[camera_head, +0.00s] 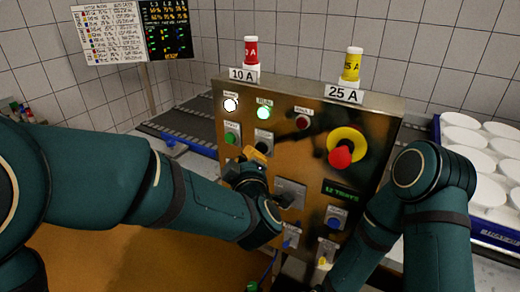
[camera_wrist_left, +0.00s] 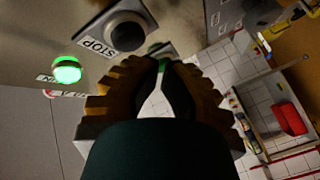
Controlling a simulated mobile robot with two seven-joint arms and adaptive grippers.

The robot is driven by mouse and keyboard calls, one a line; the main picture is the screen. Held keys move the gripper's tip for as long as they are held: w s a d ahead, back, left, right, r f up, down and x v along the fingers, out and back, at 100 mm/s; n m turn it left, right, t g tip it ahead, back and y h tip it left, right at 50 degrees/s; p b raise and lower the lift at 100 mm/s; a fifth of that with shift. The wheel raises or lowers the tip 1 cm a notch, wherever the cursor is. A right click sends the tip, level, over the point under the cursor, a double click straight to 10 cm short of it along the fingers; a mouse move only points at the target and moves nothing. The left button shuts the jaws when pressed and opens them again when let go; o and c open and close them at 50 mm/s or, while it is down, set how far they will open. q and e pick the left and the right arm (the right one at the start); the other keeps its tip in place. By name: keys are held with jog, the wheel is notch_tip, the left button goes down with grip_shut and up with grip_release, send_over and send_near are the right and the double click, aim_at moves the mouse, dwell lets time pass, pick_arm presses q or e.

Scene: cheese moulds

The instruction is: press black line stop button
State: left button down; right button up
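The steel control panel (camera_head: 350,115) stands in front of me. The black stop button (camera_head: 264,139) is on its upper left, below the lit green RUN lamp (camera_head: 264,113). In the left wrist view the black button (camera_wrist_left: 125,30) shows large, with a STOP label (camera_wrist_left: 97,46) beside it. My left gripper (camera_head: 256,154) is just below the button in the head view. In the left wrist view its yellow-brown fingers (camera_wrist_left: 161,66) come together at the tips, empty. Whether they touch the button cannot be told. My right arm reaches down at the right; its gripper is out of view.
A green button (camera_head: 232,132) sits left of the stop button. A red mushroom button on a yellow plate (camera_head: 341,148) is at the right of the panel. Red (camera_head: 251,50) and yellow (camera_head: 352,65) fuses stand on top. White moulds (camera_head: 465,140) lie far right.

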pick_arm(q)
jog(key=shift+w+d, duration=0.1)
jog(key=shift+w, duration=0.05)
jog(key=shift+w+d, duration=0.15)
jog(key=shift+w, duration=0.1)
jog(key=shift+w+d, duration=0.3)
jog(key=shift+w, duration=0.1)
dwell(1.0)
jog(key=shift+s+a+b, duration=0.1)
jog(key=shift+s+b, duration=0.05)
jog(key=shift+b, duration=0.15)
jog(key=shift+s+a, duration=0.4)
jog(key=shift+s, duration=0.25)
jog(key=shift+s+a+b, duration=0.4)
jog(key=shift+s+a, duration=0.35)
jog(key=shift+s, duration=0.3)
jog(key=shift+s+a+b, duration=0.35)
jog(key=shift+s+a, duration=0.35)
jog(key=shift+s, duration=0.35)
